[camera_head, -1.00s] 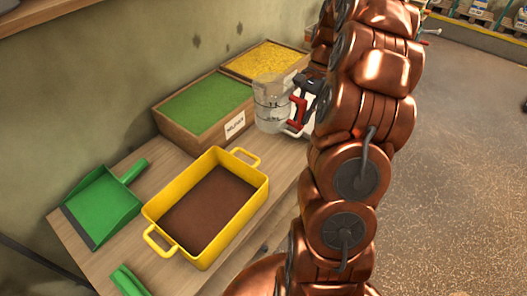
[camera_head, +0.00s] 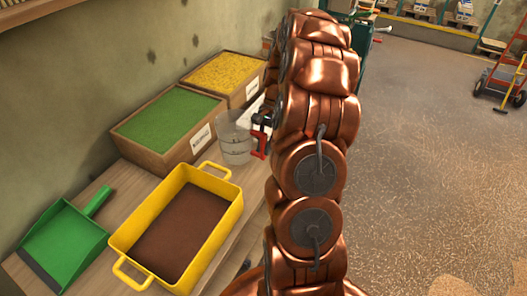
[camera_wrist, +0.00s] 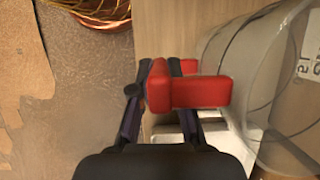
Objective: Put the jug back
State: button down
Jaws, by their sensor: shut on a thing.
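The clear measuring jug (camera_head: 235,140) is upright just right of the green-filled box, beyond the yellow tray's far handle. I cannot tell whether its base touches the bench.
The wooden bench (camera_head: 135,185) holds a yellow tray (camera_head: 122,248) of brown material, a green dustpan (camera_head: 65,245), a box of green material (camera_head: 150,157) and one of yellow material (camera_head: 240,92). The floor (camera_head: 430,170) on the right is open, with a red hand truck (camera_head: 505,78) farther back.

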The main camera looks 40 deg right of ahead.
jog(key=shift+f+p, duration=0.55)
jog(key=shift+f, duration=1.35)
jog(key=c, duration=1.2)
grip_release()
jog(key=shift+o, duration=0.2)
jog(key=b+v, duration=0.4)
jog(key=v, duration=0.8)
